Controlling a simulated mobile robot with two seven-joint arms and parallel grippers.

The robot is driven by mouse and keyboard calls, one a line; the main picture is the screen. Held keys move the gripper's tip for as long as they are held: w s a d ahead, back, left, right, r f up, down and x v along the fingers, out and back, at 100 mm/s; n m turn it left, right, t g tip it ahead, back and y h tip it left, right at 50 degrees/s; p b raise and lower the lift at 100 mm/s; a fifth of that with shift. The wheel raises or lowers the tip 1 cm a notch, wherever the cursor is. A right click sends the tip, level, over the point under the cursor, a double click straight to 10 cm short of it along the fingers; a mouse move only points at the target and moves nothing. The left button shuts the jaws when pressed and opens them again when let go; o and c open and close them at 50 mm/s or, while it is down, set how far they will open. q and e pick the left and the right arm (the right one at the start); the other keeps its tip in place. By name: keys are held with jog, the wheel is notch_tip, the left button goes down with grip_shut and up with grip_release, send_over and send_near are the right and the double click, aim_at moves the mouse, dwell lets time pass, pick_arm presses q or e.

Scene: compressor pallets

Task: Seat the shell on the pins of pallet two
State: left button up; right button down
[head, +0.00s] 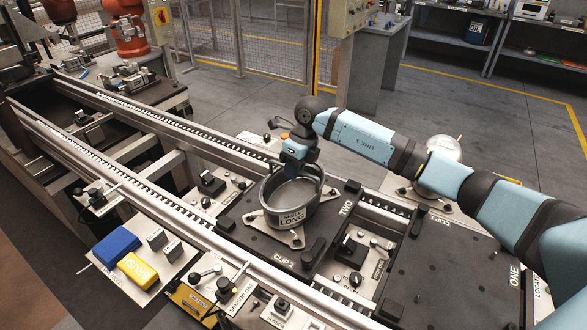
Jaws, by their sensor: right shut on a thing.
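The shell (291,216), a grey open-topped ring labelled LONG, is upright over pallet two (238,224), the dark plate marked TWO and CLIP 2. Its flat base feet spread close above or on the plate. I cannot tell whether the feet touch it, and the pins under them are hidden. My right gripper (295,170) comes down from above at the shell's far rim and is shut on it. The fingertips are partly hidden by the rim. My left gripper is out of view.
Pallet one (450,277) lies to the right on the same conveyor. A blue block (116,246) and a yellow block (138,268) lie on a side plate at the front left. A rounded metal part (441,151) stands behind my right forearm. Rails run along both conveyor sides.

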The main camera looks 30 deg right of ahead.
jog(key=c, duration=1.1)
grip_release()
jog(key=shift+r, duration=0.15)
jog(key=shift+s+f, duration=0.1)
jog(key=shift+f, duration=0.15)
pick_arm(q)
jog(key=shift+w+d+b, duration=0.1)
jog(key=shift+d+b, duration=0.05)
jog(key=shift+b, duration=0.25)
pick_arm(e)
jog(key=v, duration=1.4)
jog(key=shift+a+r, duration=0.1)
